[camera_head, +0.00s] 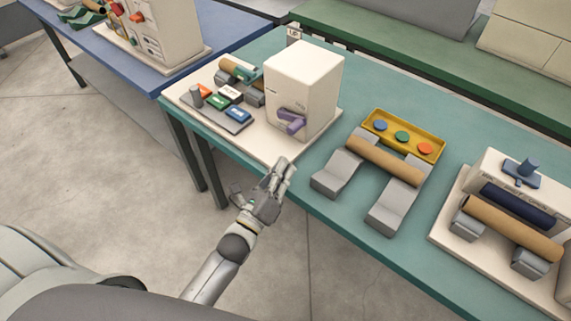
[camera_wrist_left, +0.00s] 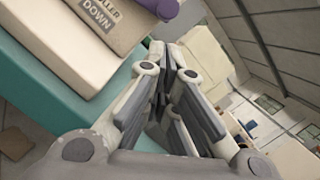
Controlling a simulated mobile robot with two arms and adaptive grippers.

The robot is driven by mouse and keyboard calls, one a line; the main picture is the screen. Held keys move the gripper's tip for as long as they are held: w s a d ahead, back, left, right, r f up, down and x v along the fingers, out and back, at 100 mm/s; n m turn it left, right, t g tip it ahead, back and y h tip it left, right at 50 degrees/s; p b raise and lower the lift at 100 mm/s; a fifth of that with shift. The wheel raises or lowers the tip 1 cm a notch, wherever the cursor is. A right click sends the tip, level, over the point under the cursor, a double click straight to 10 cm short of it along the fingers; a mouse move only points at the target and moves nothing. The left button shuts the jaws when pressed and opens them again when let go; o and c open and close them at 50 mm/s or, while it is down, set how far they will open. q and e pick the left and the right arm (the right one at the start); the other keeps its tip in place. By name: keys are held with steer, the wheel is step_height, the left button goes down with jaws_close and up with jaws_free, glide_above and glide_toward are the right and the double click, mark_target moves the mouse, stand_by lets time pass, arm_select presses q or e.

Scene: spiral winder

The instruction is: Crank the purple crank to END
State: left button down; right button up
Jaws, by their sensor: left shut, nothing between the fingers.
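The purple crank (camera_head: 291,121) is on the front face of a cream box-shaped machine (camera_head: 305,75) on the teal table. My left gripper (camera_head: 286,166) is just below and in front of the machine's base plate, near the table's front edge, apart from the crank. It is shut and empty. In the left wrist view the gripper fingers (camera_wrist_left: 165,85) are close together. A purple part (camera_wrist_left: 160,8) shows at the top there, beside a label whose readable word is "DOWN". The END mark cannot be read. My right gripper is not in view.
Left of the machine are a brown roll (camera_head: 238,68) and several coloured blocks. To the right, a roll rests on grey cradles (camera_head: 338,170) before a yellow tray (camera_head: 435,152) of coloured knobs. Another roller machine (camera_head: 500,172) stands at far right. The floor in front is clear.

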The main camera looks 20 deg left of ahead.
arm_select(q)
steer(key=p+x, duration=0.1)
steer(key=x, duration=0.5)
steer(key=shift+x, duration=0.9)
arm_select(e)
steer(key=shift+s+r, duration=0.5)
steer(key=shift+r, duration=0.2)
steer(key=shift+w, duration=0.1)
arm_select(q)
steer(key=shift+a+r+n+p, duration=0.15)
steer(key=shift+r+n+p, duration=0.6)
steer(key=shift+p, duration=0.2)
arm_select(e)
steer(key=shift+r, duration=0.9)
